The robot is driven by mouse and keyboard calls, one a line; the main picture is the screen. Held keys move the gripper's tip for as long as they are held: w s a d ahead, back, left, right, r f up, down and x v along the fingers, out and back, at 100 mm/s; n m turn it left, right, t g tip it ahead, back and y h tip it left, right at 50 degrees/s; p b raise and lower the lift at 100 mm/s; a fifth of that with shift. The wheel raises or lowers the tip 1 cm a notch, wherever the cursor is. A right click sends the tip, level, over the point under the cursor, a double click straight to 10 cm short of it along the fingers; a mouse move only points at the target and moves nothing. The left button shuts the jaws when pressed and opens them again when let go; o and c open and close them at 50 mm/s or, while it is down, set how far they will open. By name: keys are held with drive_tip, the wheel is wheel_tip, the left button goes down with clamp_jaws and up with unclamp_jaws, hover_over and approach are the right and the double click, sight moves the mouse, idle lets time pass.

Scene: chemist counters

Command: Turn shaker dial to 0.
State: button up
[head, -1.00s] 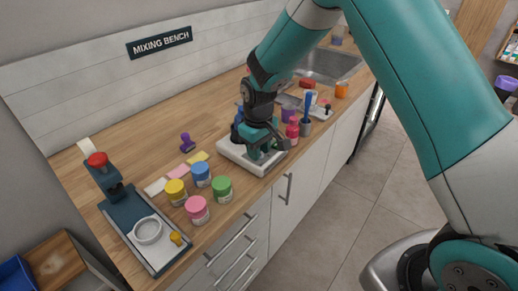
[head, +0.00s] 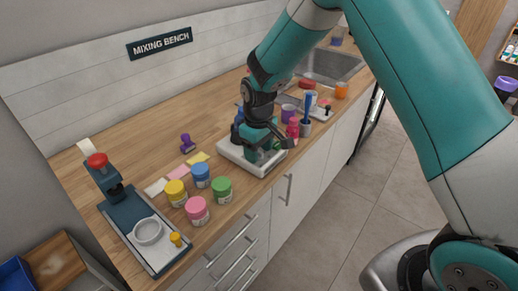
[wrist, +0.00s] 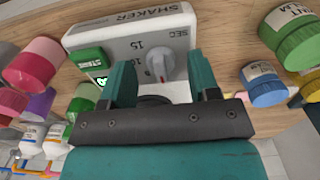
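The shaker (wrist: 130,27) is a white box labelled SHAKER, with SEC and the numbers 15 and 10 readable beside its grey dial (wrist: 160,67). The dial's pointed-at number is unclear, and other markings are hidden. A green panel (wrist: 90,62) sits left of the dial. My gripper (wrist: 160,70) is open, with one teal finger on each side of the dial; I cannot tell whether either touches it. In the head view, my gripper (head: 264,152) is down at the white shaker (head: 236,160) and hides the dial.
Pink (head: 197,209), green (head: 222,188), blue (head: 200,174) and yellow (head: 176,192) jars stand left of the shaker. A red-handled press (head: 97,160) is farther left.

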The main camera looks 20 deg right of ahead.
wheel_tip(320, 180, up, 18)
drive_tip(key=b, duration=0.2)
drive_tip(key=shift+f, duration=0.25)
idle(0.4)
